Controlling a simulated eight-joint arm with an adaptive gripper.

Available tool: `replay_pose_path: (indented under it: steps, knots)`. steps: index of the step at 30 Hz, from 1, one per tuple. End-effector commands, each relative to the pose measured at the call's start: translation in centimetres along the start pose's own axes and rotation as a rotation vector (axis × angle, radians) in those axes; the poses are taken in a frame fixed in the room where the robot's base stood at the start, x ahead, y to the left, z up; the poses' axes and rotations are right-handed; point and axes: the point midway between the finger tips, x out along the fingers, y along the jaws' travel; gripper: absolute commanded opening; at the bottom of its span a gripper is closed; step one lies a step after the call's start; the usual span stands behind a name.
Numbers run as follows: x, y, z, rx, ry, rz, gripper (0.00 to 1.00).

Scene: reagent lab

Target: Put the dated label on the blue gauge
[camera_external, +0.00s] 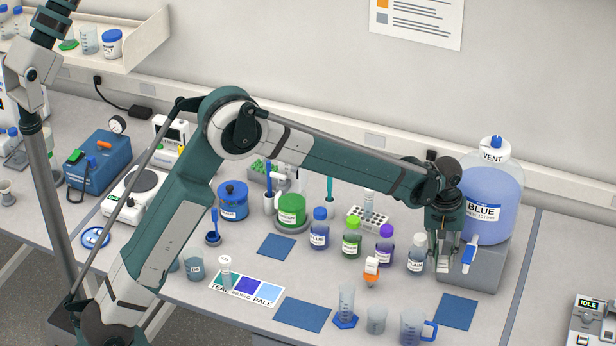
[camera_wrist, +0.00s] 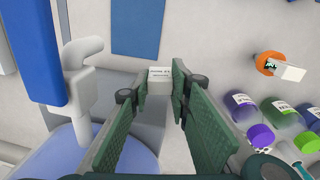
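My gripper (camera_external: 445,260) points down in front of the grey stand of the large bottle marked BLUE (camera_external: 497,205). The print is too small to read. A white tap with a blue bar (camera_external: 469,255) sticks out at the bottle's foot, just right of the gripper; the bar is large at the left of the wrist view (camera_wrist: 35,55). Which part is the blue gauge is unclear.
An orange holder with a white tag (camera_external: 371,270) stands left of the gripper. Several capped bottles (camera_external: 351,240) stand behind it. Beakers (camera_external: 376,319) stand at the front edge. A blue mat (camera_external: 456,311) below the gripper is bare.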

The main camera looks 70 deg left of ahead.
Motion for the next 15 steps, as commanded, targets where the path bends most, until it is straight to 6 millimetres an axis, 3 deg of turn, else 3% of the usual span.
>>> replay_pose_path:
  steps: [8, 15]
  knots:
    - [-1.1, 0.1, 0.0, 0.0, 0.0, 0.0, 0.15]
    - [-5.3, 0.5, 0.0, 0.0, 0.0, 0.0, 0.15]
